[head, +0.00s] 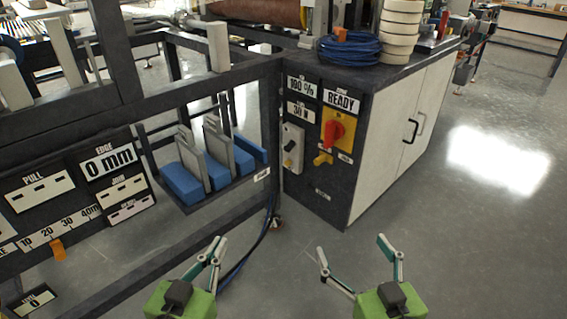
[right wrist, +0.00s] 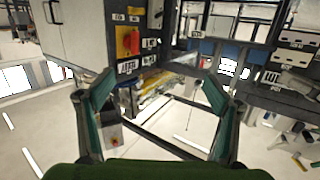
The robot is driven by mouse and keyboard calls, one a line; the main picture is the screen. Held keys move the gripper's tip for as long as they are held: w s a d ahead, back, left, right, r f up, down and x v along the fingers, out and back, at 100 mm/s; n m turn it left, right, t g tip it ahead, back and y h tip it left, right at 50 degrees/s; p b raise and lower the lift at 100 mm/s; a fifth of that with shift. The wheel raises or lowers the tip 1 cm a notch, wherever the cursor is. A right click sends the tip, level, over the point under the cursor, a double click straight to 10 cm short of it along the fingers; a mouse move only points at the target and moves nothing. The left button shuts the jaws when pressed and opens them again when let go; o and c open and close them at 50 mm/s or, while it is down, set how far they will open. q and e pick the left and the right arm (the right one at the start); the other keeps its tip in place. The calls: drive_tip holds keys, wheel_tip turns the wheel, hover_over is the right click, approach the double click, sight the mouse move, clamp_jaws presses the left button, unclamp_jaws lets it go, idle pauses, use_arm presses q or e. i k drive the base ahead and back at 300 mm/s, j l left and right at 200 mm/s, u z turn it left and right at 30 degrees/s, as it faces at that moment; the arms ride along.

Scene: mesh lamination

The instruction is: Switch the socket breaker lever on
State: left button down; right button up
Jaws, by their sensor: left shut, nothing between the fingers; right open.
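A dark control panel (head: 318,188) on the cabinet's end carries a pale switch box (head: 292,148) with a small black lever. I cannot read whether that lever is on or off, nor a label naming it the socket breaker. Beside it is a red rotary handle (head: 333,131) on a yellow plate, with a small yellow part (head: 322,159) below. The red handle also shows in the right wrist view (right wrist: 128,41). My left gripper (head: 218,246) is shut and empty, low in front of the frame. My right gripper (head: 351,246) is open and empty, in front of and below the panel.
The white-doored cabinet (head: 396,128) bears a blue cable coil (head: 349,49) and stacked pale rolls (head: 399,28). A dark frame with blue blocks (head: 182,183) and label boards (head: 112,162) stands left. A cable (head: 262,232) hangs to the floor by the panel. The floor at right (head: 480,230) is clear.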

sight(292, 144)
drive_tip(key=i+u, duration=0.2)
drive_tip(key=u, duration=0.2)
drive_tip(key=i+l+u, duration=0.15)
drive_tip(key=u, duration=0.2)
